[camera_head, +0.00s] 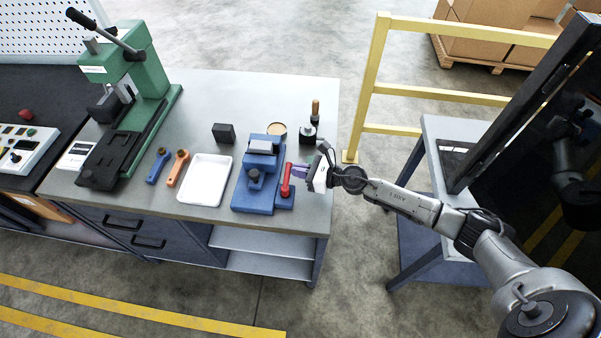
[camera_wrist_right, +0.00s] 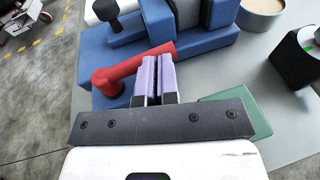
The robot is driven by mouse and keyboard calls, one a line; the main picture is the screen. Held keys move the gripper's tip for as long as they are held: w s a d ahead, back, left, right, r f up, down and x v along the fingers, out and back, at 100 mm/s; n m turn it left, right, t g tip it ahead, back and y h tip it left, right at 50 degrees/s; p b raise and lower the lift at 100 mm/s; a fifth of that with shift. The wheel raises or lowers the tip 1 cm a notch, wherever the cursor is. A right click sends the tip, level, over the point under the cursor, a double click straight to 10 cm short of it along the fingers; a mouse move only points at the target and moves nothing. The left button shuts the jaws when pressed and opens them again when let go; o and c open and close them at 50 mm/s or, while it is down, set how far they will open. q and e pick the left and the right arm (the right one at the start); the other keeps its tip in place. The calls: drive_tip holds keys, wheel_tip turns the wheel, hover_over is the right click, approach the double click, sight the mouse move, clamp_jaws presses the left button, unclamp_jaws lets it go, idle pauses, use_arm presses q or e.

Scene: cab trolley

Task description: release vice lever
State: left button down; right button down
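The blue vice (camera_head: 252,190) stands near the right end of the grey workbench and also fills the top of the right wrist view (camera_wrist_right: 205,45). Its red lever (camera_head: 286,180) is on the vice's right side. In the right wrist view the lever (camera_wrist_right: 130,69) runs slantwise from its thick red end up to the fingertips. My right gripper (camera_head: 304,172) is beside the lever, coming from the right. Its purple fingers (camera_wrist_right: 159,62) are close together with a thin dark gap, their tips over the lever's far part. Contact is unclear. My left gripper is out of view.
A white tray (camera_head: 205,181), orange tool (camera_head: 178,168) and blue tool (camera_head: 158,165) lie left of the vice. A black block (camera_head: 223,133), round tin (camera_head: 277,129) and wooden-handled tool (camera_head: 309,130) stand behind. A green press (camera_head: 140,80) is farther left. A yellow rail (camera_head: 372,75) stands right.

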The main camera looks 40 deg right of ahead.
drive_tip(key=shift+f, duration=0.1)
idle(0.6)
drive_tip(key=shift+s+d, duration=0.3)
drive_tip(key=shift+s, duration=0.15)
drive_tip(key=b+v, duration=0.2)
drive_tip(key=v, duration=1)
drive_tip(key=shift+s+d+r, duration=0.2)
drive_tip(key=shift+s+r, duration=0.1)
